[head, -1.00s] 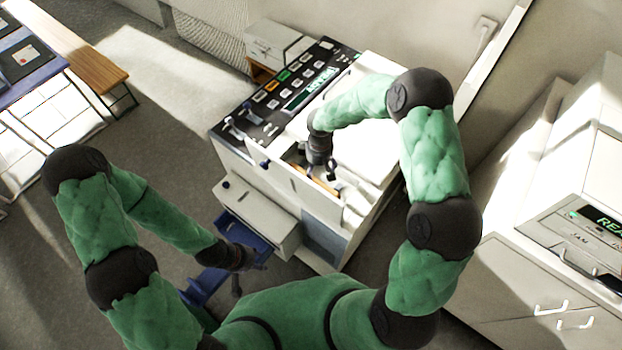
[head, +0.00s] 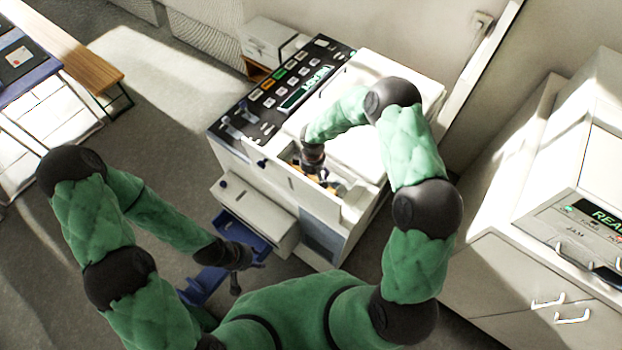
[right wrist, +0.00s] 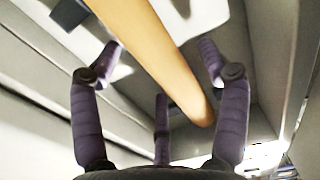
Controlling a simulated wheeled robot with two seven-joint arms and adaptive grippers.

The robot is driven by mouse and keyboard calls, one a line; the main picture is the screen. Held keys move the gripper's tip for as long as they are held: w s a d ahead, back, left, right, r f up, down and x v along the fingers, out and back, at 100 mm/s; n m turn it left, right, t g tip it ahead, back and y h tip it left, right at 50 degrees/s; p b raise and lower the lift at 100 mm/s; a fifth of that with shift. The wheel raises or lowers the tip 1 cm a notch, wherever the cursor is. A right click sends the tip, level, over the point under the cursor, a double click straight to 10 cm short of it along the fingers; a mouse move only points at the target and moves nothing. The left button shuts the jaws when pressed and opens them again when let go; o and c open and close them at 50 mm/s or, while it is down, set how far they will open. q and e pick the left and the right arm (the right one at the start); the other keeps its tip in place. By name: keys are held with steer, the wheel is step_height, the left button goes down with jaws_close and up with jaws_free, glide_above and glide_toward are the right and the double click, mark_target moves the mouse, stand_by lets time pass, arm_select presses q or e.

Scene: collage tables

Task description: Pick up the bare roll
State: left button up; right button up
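The bare roll (right wrist: 160,40) is a plain tan tube. In the right wrist view it runs diagonally from the top middle to the lower right, inside a pale walled bay. My right gripper (right wrist: 160,50) is open, with its purple fingers spread on both sides of the roll and a gap on each side. In the head view my right gripper (head: 324,175) reaches down into the open bay of the white machine (head: 345,218), and mostly hides the roll. My left gripper (head: 250,275) hangs empty and open beside the machine's blue tray.
The bay's walls (right wrist: 275,60) stand close around my right gripper. A blue tray (head: 243,232) sticks out of the machine's front. A button panel (head: 285,85) lies behind the bay. A white cabinet (head: 520,250) stands at the right.

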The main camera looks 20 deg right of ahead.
steer(key=c, duration=1.2)
steer(key=shift+r, duration=0.1)
